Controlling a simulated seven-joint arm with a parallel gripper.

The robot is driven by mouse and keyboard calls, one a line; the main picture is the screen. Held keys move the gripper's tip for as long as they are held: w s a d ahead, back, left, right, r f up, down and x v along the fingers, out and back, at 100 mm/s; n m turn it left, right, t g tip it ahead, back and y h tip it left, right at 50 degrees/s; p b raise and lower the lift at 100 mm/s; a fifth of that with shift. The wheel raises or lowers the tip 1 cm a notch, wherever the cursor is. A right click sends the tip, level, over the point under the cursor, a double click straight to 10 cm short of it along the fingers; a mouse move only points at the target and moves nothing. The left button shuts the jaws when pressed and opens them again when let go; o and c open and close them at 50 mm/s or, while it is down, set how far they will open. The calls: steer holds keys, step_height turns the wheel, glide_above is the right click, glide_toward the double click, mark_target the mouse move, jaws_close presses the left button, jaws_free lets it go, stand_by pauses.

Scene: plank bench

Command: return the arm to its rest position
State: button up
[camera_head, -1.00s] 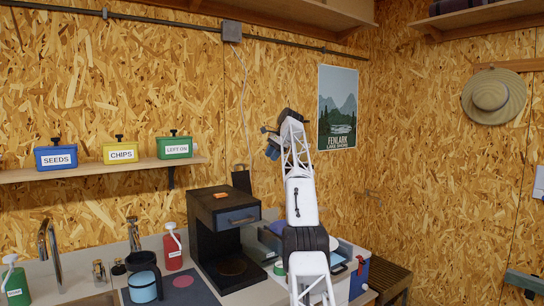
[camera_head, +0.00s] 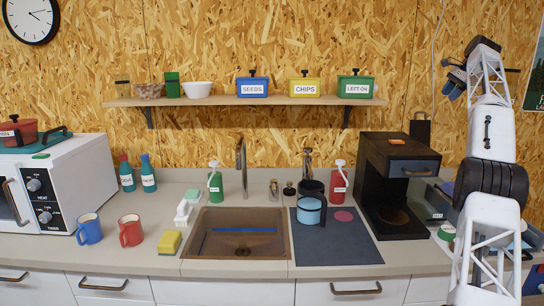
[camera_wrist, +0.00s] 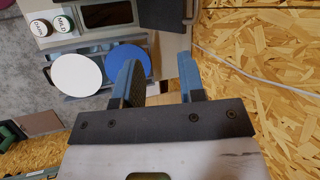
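My arm (camera_head: 487,135) stands folded upright at the right side of the head view, in front of the wall and to the right of the black coffee machine. My gripper (camera_head: 456,80) is near the top of it, high above the counter. In the wrist view my gripper (camera_wrist: 160,75) shows two blue fingers apart with nothing between them. It is open and empty, and touches nothing that I can see.
The wrist view shows a white disc (camera_wrist: 77,75), a blue disc (camera_wrist: 128,63) and two labelled lids below. The coffee machine (camera_head: 398,165) stands left of my arm. A shelf (camera_head: 245,101) holds labelled tubs. The counter has a sink (camera_head: 238,233), mugs and a microwave (camera_head: 62,185).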

steer(key=s+a+r+n+h, duration=0.1)
steer(key=s+a+r+n, duration=0.2)
steer(key=a, duration=0.6)
steer(key=s+a+r, duration=0.3)
steer(key=a+r, duration=0.2)
steer(key=a, duration=0.4)
steer(key=s+a+f+n+h, duration=0.1)
steer(key=s+a+f+n, duration=0.25)
steer(key=s+a, duration=1.4)
steer(key=s+a+f+n+h, duration=0.15)
steer(key=s+a+f, duration=0.25)
steer(key=s, duration=0.4)
steer(key=s+a+f+n, duration=0.2)
steer(key=s+a+f, duration=0.15)
steer(key=s, duration=0.45)
steer(key=s+a+f+n, duration=0.1)
steer(key=s+a+f, duration=0.3)
steer(key=s, duration=0.4)
steer(key=s+a+f+n, duration=0.2)
steer(key=s+f, duration=0.8)
steer(key=s, duration=0.2)
steer(key=s+a+f+n+h, duration=0.1)
steer(key=s+a+f+n, duration=0.1)
steer(key=s+f, duration=0.8)
steer(key=s+n, duration=0.1)
steer(key=s, duration=0.2)
steer(key=shift+a+f+g, duration=0.25)
steer(key=shift+f+g, duration=0.05)
